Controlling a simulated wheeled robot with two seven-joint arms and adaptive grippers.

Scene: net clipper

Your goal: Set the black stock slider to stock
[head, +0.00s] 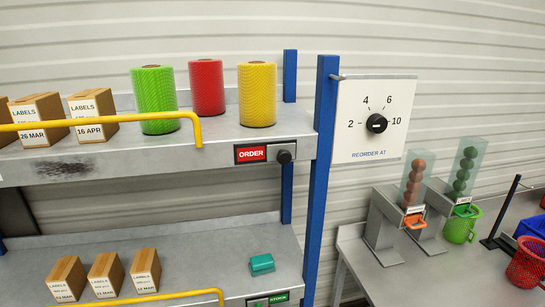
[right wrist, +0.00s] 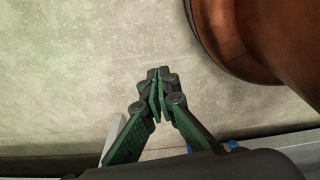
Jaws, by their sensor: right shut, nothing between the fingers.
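In the head view, the black stock slider (head: 284,157) sits at the right end of its plate on the upper shelf's front edge. The red ORDER label (head: 252,153) shows to its left. Neither gripper shows in the head view.
Green (head: 154,100), red (head: 206,88) and yellow (head: 257,95) rolls stand on the upper shelf. A yellow rail (head: 100,122) ends left of the ORDER plate. A blue post (head: 322,150) and dial board (head: 374,118) stand to its right. A reddish-brown rounded thing (right wrist: 280,40) fills the wrist view's upper right.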

